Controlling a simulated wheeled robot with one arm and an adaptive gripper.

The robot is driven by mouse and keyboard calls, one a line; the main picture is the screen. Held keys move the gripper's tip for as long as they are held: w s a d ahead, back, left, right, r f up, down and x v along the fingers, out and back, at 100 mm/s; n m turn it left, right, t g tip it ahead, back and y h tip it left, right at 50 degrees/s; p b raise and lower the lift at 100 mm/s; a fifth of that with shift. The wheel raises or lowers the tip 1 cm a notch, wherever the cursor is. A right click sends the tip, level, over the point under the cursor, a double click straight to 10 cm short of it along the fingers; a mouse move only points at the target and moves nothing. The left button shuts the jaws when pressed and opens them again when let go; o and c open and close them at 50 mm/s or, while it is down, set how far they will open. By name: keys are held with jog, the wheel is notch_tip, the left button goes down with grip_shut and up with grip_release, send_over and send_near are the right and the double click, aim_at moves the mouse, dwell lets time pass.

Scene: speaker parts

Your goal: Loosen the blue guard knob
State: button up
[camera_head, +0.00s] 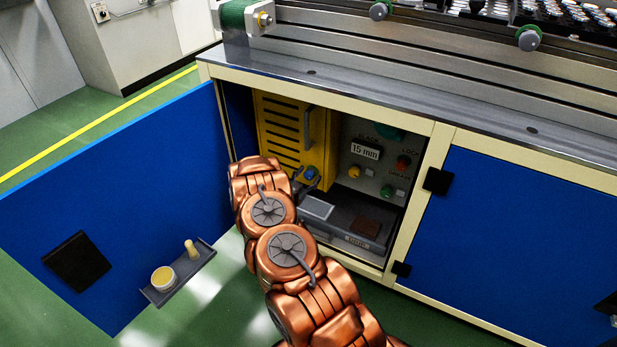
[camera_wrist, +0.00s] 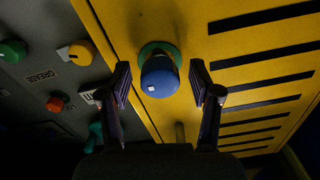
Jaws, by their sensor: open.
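The blue guard knob (camera_wrist: 160,78) sits on the yellow slotted guard (camera_wrist: 255,50), on a green round base, in the wrist view. It carries a small white mark. My gripper (camera_wrist: 167,82) is open, with one finger on each side of the knob and a visible gap on both sides. In the head view the knob (camera_head: 311,173) shows small at the lower right of the yellow guard (camera_head: 291,130), inside the open cabinet. My gripper (camera_head: 306,185) reaches in there, partly hidden by my copper arm.
A panel (camera_head: 372,155) with a "15 mm" display, a red button (camera_head: 403,162), and yellow and green knobs stands right of the guard. A grey drawer unit (camera_head: 345,222) lies below. The open blue door (camera_head: 120,200) is at left, its small shelf (camera_head: 180,275) holding a cup.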

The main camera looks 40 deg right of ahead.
jog(key=shift+d, duration=0.2)
jog(key=c, duration=1.2)
